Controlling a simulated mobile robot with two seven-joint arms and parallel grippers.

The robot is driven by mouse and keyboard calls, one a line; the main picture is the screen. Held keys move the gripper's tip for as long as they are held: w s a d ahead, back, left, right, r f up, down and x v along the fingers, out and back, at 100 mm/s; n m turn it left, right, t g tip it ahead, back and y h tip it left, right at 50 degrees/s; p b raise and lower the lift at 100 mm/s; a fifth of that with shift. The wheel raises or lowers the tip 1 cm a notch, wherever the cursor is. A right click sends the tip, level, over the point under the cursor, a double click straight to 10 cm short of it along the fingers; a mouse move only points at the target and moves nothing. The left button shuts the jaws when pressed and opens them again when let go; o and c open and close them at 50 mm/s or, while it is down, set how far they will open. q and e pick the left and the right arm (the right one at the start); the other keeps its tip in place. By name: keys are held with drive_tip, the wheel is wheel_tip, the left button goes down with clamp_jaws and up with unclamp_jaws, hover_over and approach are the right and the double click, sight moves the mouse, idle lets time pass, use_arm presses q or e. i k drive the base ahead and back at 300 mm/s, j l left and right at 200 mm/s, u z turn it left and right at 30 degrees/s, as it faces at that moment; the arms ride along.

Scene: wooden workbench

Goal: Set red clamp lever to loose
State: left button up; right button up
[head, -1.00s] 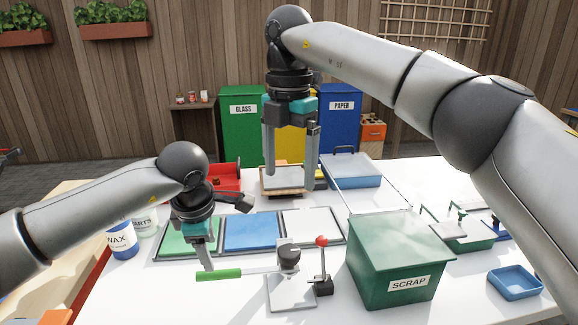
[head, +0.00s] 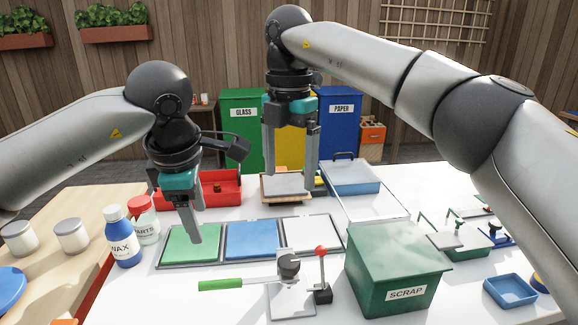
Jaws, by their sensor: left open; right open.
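The lever with a red ball knob (head: 321,250) stands nearly upright on a small black base (head: 323,294) at the front middle of the bench. Beside it, to its left, a grey plate (head: 292,302) carries a dark clamp head (head: 288,265) with a green-handled bar (head: 235,284) pointing left. My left gripper (head: 192,236) is open and empty above the green panel, behind and left of the green handle. My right gripper (head: 290,182) is open over the wooden-framed tray (head: 286,199) at the back, well behind the red knob. Neither gripper touches the lever.
The green SCRAP bin (head: 396,265) stands close right of the lever. The panel tray (head: 252,240) lies behind it. WAX (head: 122,238) and PARTS (head: 144,222) bottles stand at left. A red box (head: 225,190) and blue box (head: 352,178) are farther back.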

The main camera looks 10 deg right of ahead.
sight(320, 251)
drive_tip(key=k, duration=1)
